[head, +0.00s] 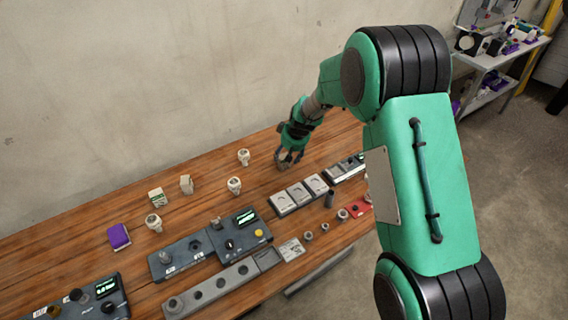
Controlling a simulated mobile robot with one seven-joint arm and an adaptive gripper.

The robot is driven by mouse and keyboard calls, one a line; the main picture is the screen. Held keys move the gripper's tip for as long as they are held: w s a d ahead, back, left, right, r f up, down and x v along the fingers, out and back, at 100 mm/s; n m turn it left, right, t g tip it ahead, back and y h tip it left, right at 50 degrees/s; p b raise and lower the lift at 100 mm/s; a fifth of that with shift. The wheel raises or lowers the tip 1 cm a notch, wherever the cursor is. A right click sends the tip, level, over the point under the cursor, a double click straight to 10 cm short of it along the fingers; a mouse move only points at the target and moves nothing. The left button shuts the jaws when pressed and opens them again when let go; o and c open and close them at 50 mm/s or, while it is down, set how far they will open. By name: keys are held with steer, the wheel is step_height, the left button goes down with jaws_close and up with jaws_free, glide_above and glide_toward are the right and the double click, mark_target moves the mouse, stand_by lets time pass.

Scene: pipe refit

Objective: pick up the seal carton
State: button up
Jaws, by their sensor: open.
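A small pale carton with a green marking (157,197) stands upright on the left half of the wooden table. A plainer pale carton (186,185) stands just right of it. I cannot read any print, so I cannot tell which is the seal carton. A purple box (119,237) lies to the left, nearer the front. My gripper (289,162) is above the back right of the table, pointing down, open, with nothing seen between its fingers. It is well to the right of both cartons and apart from them.
Pale round-topped fittings (234,186) stand around the cartons; one (243,157) is between them and my gripper. Dark consoles (216,242), a grey holed rail (222,289) and grey trays (299,193) fill the front. The wall borders the table's back. A shelf (491,60) stands far right.

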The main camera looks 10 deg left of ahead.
mark_target(284, 161)
steer(key=shift+w+a+f, duration=0.1)
steer(key=shift+w+f, duration=0.05)
steer(key=shift+f, duration=0.15)
steer(key=shift+b+x, duration=0.7)
steer(key=shift+x, duration=1.9)
steer(key=c, duration=1.3)
